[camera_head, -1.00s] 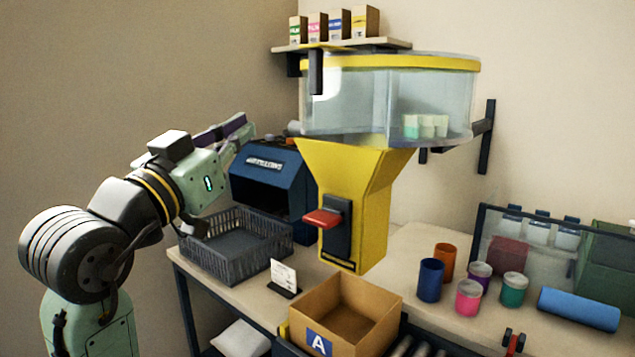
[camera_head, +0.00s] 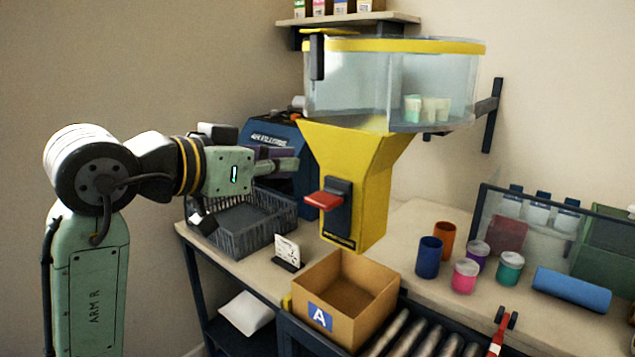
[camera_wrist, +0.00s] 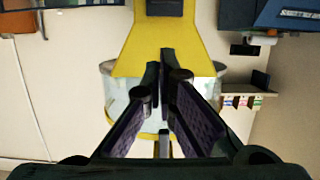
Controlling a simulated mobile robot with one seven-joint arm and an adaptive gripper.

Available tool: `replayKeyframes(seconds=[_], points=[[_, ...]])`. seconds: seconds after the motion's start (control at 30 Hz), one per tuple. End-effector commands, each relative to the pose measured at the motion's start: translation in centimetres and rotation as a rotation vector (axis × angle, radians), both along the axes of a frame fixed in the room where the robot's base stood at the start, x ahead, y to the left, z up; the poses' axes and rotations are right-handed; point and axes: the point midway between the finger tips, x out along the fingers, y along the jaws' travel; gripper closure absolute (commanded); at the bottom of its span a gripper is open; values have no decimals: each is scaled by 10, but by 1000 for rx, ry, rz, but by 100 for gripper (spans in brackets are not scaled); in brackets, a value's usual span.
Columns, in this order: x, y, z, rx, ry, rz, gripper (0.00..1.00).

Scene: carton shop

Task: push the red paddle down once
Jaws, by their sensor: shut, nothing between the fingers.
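The red paddle (camera_head: 323,200) sticks out to the left from a dark plate on the front of the yellow chute (camera_head: 368,180), under the clear hopper (camera_head: 350,90). My gripper (camera_head: 297,158) is shut and empty, just left of the chute, above and to the left of the paddle and apart from it. In the wrist view my gripper's fingers (camera_wrist: 166,75) point toward the yellow chute (camera_wrist: 160,45), with the hopper appearing beyond them. I cannot make out the red paddle in the wrist view.
An open carton marked A (camera_head: 345,297) stands below the chute beside rollers (camera_head: 425,340). A grey crate (camera_head: 240,222), a small card (camera_head: 288,252) and a blue machine (camera_head: 285,135) are on the left. Several cups and a blue roll (camera_head: 572,289) lie on the right.

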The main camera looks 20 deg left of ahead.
Motion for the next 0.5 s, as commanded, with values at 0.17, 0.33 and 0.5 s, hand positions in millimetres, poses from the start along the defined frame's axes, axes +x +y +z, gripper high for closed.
replayKeyframes(seconds=[0.17,0.33,0.5], points=[[35,-13,-6,0,1,-3,100],[68,-25,-15,0,2,-3,100],[73,-26,-39,-4,0,2,100]])
